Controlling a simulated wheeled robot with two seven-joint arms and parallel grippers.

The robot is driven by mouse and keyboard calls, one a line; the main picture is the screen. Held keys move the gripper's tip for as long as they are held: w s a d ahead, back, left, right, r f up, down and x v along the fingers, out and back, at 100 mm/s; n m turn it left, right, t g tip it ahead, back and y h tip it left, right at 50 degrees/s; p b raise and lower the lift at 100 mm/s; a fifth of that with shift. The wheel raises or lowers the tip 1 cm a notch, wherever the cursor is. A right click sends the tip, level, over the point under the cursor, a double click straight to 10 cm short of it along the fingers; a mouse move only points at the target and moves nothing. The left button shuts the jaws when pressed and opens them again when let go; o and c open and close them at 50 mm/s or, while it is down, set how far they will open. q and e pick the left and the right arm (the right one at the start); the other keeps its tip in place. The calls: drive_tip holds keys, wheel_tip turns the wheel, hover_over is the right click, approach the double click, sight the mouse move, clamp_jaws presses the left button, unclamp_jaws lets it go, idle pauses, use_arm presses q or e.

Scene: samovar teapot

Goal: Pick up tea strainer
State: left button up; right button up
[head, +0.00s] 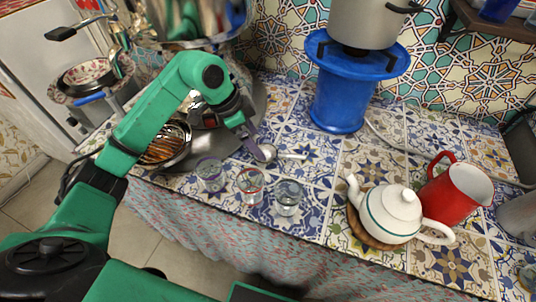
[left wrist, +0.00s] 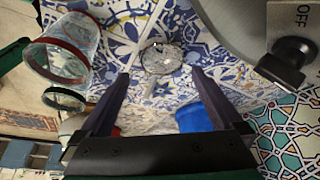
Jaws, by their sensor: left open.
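The tea strainer (head: 291,156) lies on the patterned tile counter, with its handle pointing right in the head view. In the left wrist view the strainer (left wrist: 161,60) shows as a round mesh bowl, with its short visible handle pointing down between the fingers. My left gripper (head: 255,148) is open, with its fingers pointing down right beside the strainer's bowl and partly overlapping it in the head view. In the left wrist view the gripper's fingertips (left wrist: 160,75) stand apart on either side of the strainer, with nothing held. My right gripper is not in view.
Glasses stand at the counter's front: purple-rimmed (head: 210,174), red-rimmed (head: 250,184) and dark-rimmed (head: 288,197). A blue stand (head: 338,100) with a pot is behind. A white teapot (head: 392,212) and red pitcher (head: 458,193) are at right. The samovar's knob (left wrist: 291,60) is near my gripper.

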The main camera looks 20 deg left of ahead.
sight(268, 156)
use_arm(q)
drive_tip(key=x, duration=0.6)
drive_tip(key=shift+w+f, duration=0.2)
drive_tip(key=shift+w, duration=0.05)
drive_tip(key=c, duration=1.2)
drive_tip(key=shift+c, duration=0.2)
